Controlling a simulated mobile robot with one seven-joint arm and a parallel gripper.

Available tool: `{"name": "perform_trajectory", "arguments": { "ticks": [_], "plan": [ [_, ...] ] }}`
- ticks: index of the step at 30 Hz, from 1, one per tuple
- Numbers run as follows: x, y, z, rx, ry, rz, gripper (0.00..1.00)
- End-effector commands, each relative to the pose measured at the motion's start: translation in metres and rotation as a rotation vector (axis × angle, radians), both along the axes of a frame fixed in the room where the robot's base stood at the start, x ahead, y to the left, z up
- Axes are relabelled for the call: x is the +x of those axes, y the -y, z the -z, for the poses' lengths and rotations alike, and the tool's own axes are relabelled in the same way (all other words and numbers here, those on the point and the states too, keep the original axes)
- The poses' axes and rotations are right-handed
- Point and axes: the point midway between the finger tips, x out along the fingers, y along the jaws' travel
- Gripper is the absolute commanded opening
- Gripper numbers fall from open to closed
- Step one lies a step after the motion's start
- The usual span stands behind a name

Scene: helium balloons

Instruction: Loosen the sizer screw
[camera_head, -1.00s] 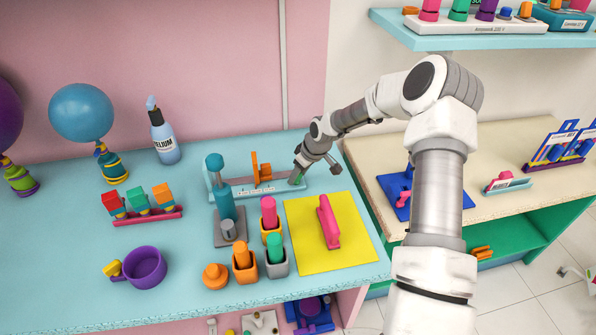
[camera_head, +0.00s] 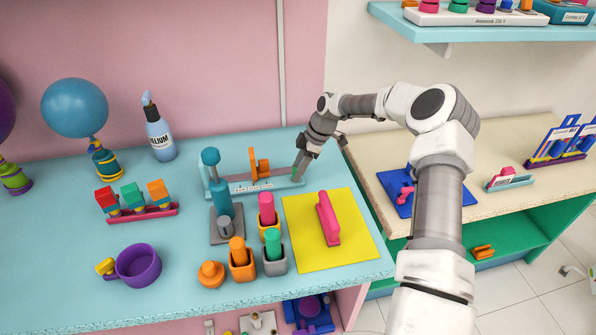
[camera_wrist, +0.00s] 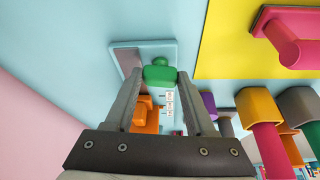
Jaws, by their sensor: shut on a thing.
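The balloon sizer is a long light-blue stand (camera_head: 262,188) at the back of the blue table. It carries an orange upright piece (camera_head: 259,168), which also shows in the wrist view (camera_wrist: 146,115). The green sizer screw (camera_wrist: 160,72) is at the stand's right end. My gripper (camera_head: 299,176) reaches down over that end, steeply inclined. In the wrist view my gripper (camera_wrist: 160,76) has one finger on each side of the green screw head and is shut on it. In the head view my fingers mostly hide the screw.
Pink, orange and green pegs in holders (camera_head: 274,262) stand in front. A yellow mat (camera_head: 354,252) with a pink handled block (camera_head: 328,218) lies to the right. A helium bottle (camera_head: 159,135) stands at the back.

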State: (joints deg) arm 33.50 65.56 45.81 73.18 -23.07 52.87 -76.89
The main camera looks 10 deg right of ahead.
Motion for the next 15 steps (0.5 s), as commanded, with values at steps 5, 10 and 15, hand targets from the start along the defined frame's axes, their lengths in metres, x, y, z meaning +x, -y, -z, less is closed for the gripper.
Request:
{"name": "perform_trajectory", "arguments": {
  "ticks": [5,10,15],
  "plan": [
    [0.0006,0.0006,0.0005,-0.001,0.0,-0.038,0.0],
    [0.0005,0.0007,0.0004,-0.001,0.0,-0.051,0.0],
    [0.0004,0.0007,0.0003,-0.002,0.0,-0.051,0.0]
  ]
}}
